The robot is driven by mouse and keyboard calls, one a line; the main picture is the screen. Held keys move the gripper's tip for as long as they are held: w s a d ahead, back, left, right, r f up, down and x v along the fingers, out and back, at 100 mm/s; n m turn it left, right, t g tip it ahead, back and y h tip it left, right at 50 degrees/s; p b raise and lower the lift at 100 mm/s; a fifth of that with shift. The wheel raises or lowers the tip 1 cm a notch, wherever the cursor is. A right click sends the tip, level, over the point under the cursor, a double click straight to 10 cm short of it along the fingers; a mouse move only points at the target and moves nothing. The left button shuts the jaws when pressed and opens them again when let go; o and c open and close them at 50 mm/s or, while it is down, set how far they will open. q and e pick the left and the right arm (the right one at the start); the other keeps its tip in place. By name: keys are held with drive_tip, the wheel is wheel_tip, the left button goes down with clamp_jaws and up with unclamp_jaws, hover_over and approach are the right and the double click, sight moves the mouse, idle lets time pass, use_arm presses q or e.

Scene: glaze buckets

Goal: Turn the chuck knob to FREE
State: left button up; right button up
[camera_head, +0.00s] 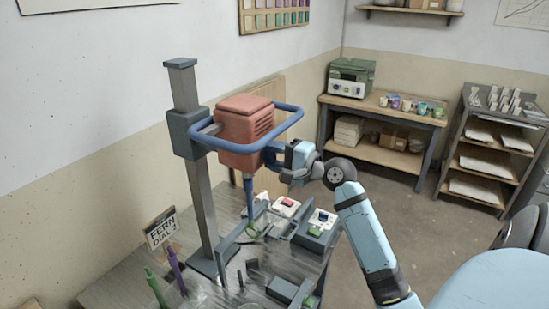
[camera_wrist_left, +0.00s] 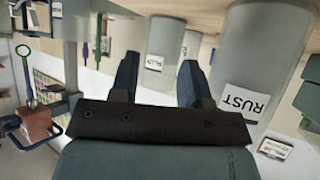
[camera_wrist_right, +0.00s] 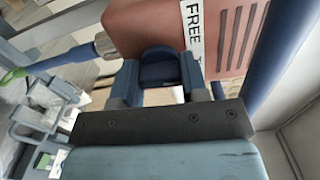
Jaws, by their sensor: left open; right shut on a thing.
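The red mixer head (camera_head: 245,122) sits on a grey column, with a blue ring bar (camera_head: 285,107) around it. In the right wrist view a white label reading FREE (camera_wrist_right: 193,30) is on the red housing (camera_wrist_right: 150,25); its lower part is hidden. A dark blue knob (camera_wrist_right: 160,66) sits beside this label, between the fingers of my right gripper (camera_wrist_right: 160,78), which is shut on it. In the head view my right gripper (camera_head: 276,156) is against the right side of the head. My left gripper (camera_wrist_left: 157,78) is open and empty, seen only in its wrist view.
Below the head is a grey workbench (camera_head: 120,287) with a FERN DIAL 2 sign (camera_head: 161,228), purple (camera_head: 176,268) and green (camera_head: 155,288) upright tools and small devices. A grey RUST bucket (camera_wrist_left: 262,55) stands near my left gripper. Shelves (camera_head: 385,150) stand behind; the floor between is clear.

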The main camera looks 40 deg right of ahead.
drive_tip(key=n+b, duration=0.1)
drive_tip(key=n, duration=0.3)
drive_tip(key=shift+f+n, duration=0.15)
drive_tip(key=shift+n, duration=0.25)
drive_tip(key=n+b, duration=0.1)
drive_tip(key=n, duration=0.4)
drive_tip(key=shift+b, duration=0.35)
drive_tip(key=o, duration=0.9)
